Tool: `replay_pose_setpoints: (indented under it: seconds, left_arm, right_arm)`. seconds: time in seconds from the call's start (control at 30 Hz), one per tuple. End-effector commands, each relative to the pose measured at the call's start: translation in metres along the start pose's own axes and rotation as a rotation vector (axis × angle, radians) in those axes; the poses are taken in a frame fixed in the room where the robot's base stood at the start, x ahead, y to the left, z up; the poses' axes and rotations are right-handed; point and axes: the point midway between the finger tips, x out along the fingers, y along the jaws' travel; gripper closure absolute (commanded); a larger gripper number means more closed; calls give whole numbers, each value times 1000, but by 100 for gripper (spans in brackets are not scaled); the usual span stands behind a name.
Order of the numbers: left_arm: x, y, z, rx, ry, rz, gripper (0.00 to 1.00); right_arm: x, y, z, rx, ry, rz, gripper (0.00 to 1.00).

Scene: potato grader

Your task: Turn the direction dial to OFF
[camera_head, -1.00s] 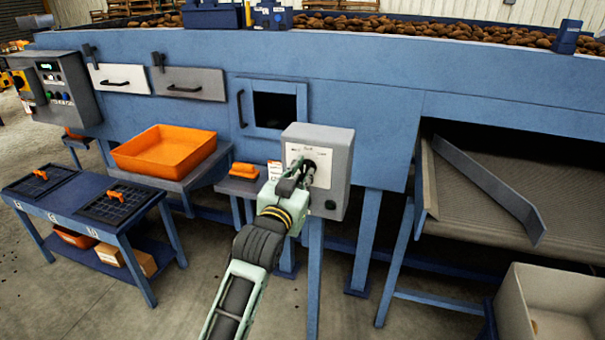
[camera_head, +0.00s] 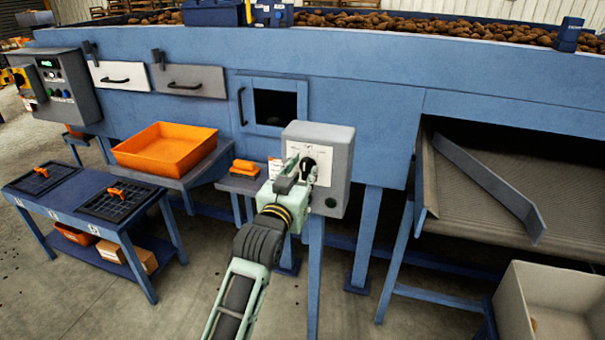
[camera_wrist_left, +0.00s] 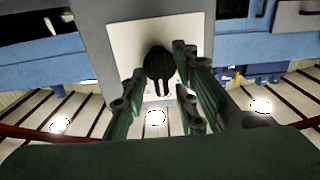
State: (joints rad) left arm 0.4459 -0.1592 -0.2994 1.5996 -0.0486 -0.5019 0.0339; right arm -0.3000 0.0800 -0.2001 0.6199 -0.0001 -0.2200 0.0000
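The direction dial is a black round knob (camera_head: 309,164) on the white plate of a grey control box (camera_head: 340,170). In the left wrist view the dial (camera_wrist_left: 160,66) sits on the white plate (camera_wrist_left: 125,45), with its bar pointing toward the bottom of that picture. My left gripper (camera_head: 293,172) is in front of the box, at the dial's left in the head view. In the wrist view its green fingers (camera_wrist_left: 158,98) are spread apart, with the dial showing in the gap and nothing gripped. Plate lettering is too small to read. My right gripper is not in view.
A dark round button (camera_head: 331,203) is low on the box. An orange tray (camera_head: 165,150) and a blue table (camera_head: 60,203) stand at the left. A conveyor (camera_head: 500,170) and a pale bin (camera_head: 515,300) are at the right. Open floor lies in front.

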Motion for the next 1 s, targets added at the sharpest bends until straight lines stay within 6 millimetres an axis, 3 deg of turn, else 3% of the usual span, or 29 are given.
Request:
replay_pose_setpoints:
  seconds: [0.47, 1.0]
  left_arm:
    - [-10, 0, 0, 1, 1, -1, 68]
    - [-104, 0, 1, 1, -1, 0, 68]
  right_arm:
    - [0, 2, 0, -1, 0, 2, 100]
    - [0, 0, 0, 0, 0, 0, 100]
